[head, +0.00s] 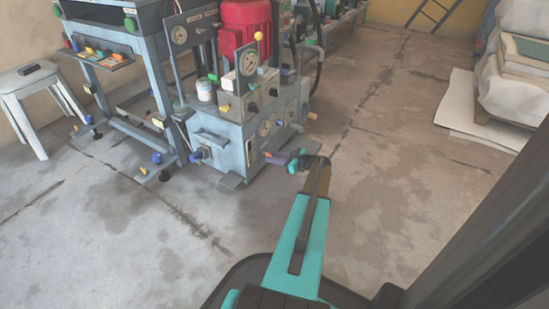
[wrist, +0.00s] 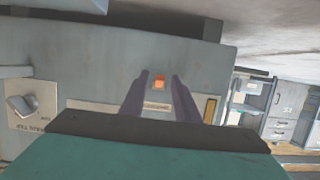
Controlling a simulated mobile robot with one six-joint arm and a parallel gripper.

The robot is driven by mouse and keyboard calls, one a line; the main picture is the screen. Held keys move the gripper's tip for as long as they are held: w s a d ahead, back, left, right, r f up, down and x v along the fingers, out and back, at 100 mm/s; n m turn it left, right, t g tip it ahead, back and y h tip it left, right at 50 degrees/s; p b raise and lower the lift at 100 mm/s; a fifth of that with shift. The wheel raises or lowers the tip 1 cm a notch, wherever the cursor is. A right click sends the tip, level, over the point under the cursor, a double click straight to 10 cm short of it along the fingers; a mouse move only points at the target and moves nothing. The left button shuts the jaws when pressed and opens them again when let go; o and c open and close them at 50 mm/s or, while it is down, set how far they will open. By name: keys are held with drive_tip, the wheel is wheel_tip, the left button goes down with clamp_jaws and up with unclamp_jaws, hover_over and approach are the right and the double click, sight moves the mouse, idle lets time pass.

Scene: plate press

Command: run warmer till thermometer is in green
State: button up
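A blue-grey floor unit (head: 222,140) stands left of my gripper (head: 275,158), which is close to its lower right face. In the wrist view my two dark fingers (wrist: 160,82) are apart with nothing held between them. A small orange button or lamp (wrist: 159,84) shows between the fingertips, above a pale label strip (wrist: 157,106); I cannot tell whether the fingers touch the face. A metal rotary knob (wrist: 24,105) sits on a pale plate at left. A narrow yellow strip in a dark frame (wrist: 210,108) is at right. I cannot tell which part is the thermometer.
A blue press frame (head: 150,60) and a grey stool (head: 30,90) are at left. Wrapped stacks (head: 515,75) are at right. The middle floor is clear.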

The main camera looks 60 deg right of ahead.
drive_tip(key=shift+s+r, duration=0.1)
idle(0.3)
drive_tip(key=shift+s+r+p, duration=0.25)
drive_tip(key=shift+s+p, duration=0.15)
drive_tip(key=shift+s, duration=0.15)
drive_tip(key=p+v, duration=0.4)
drive_tip(key=v, duration=0.8)
drive_tip(key=shift+s+p, duration=0.2)
drive_tip(key=shift+p, duration=0.1)
drive_tip(key=shift+f, duration=0.1)
